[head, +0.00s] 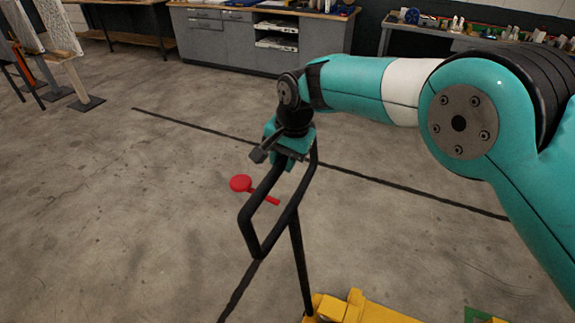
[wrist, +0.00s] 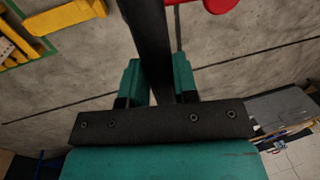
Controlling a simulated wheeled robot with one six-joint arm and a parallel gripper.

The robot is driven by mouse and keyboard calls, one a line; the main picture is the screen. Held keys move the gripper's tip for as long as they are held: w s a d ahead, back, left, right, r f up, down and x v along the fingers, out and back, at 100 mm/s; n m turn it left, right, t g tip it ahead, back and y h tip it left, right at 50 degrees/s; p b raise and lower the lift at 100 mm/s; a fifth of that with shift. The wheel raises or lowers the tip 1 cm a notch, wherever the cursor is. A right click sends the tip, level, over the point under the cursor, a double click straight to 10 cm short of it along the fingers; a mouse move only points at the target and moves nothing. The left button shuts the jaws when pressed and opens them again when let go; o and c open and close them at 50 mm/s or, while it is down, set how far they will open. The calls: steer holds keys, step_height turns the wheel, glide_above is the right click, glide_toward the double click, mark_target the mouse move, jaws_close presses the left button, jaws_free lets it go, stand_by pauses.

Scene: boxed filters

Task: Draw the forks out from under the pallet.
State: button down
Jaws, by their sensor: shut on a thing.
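The pallet truck's yellow body (head: 365,308) shows at the bottom edge of the head view, with its black tiller rising to a loop handle (head: 262,190). My gripper (head: 291,150) is shut on the loop's upper bar. In the wrist view the black bar (wrist: 150,35) runs between my two teal fingers (wrist: 157,80). A yellow part of the truck (wrist: 65,16) shows at the upper left there. A green-edged thing, perhaps the pallet or its load, shows at the lower right of the head view (head: 480,315) and the wrist view's left edge. The forks are not clearly seen.
A red round-ended lever (head: 241,184) shows beside the handle. The concrete floor (head: 110,200) is open to the left and ahead, with dark lines across it. Grey cabinets (head: 220,42) and a cluttered bench stand at the back. Easel-like stands (head: 62,40) are at the far left.

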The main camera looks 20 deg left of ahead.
steer(key=a, duration=0.2)
steer(key=shift+w+a+r, duration=0.15)
steer(key=shift+w+a, duration=0.05)
steer(key=shift+a, duration=0.15)
steer(key=c, duration=0.9)
jaws_free()
steer(key=shift+d, duration=0.1)
steer(key=v, duration=1.7)
steer(key=shift+r, duration=0.2)
